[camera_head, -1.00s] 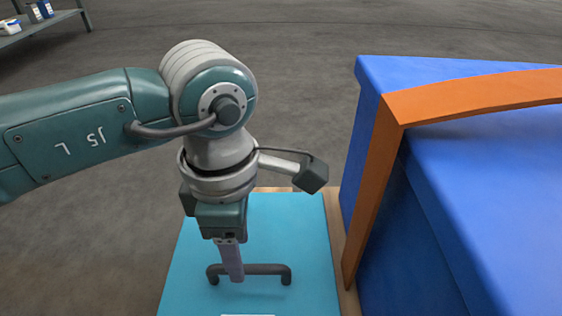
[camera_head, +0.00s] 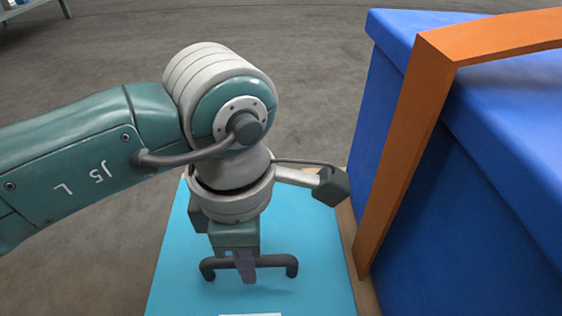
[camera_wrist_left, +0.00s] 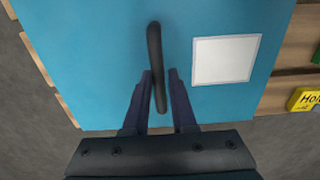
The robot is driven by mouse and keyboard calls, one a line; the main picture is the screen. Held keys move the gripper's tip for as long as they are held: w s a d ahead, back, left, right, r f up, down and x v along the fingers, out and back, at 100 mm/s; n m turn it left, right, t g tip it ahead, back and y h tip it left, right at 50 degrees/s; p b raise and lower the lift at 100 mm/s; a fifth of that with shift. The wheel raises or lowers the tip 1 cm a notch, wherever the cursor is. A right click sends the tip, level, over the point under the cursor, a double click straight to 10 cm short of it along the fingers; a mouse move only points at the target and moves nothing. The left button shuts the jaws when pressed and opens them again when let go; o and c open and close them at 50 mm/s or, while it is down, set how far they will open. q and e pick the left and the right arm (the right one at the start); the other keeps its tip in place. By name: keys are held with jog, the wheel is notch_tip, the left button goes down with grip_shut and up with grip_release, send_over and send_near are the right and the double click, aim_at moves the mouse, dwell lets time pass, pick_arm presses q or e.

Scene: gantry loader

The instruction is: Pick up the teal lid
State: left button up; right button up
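The teal lid (camera_head: 180,285) is a flat blue-teal panel at the bottom middle of the head view, with a dark bar handle (camera_head: 208,270). It fills much of the left wrist view (camera_wrist_left: 100,60), with a white square label (camera_wrist_left: 226,60) beside the handle (camera_wrist_left: 154,45). My left gripper (camera_head: 246,275) points down at the handle's middle. In the left wrist view its fingers (camera_wrist_left: 160,76) are open on either side of the bar, with a narrow gap showing. The head view hides the far finger. My right gripper is not in view.
A large blue box (camera_head: 450,180) with an orange strap-like frame (camera_head: 400,160) stands close on the right. Wooden edges (camera_wrist_left: 290,65) show around the lid, with a yellow label (camera_wrist_left: 308,100) in the wrist view. Open grey floor (camera_head: 330,50) lies behind; a shelf (camera_head: 25,8) is far left.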

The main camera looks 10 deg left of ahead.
pick_arm(q)
jog(key=shift+w+a, duration=0.1)
jog(key=shift+a, duration=0.05)
grip_shut()
dwell(0.8)
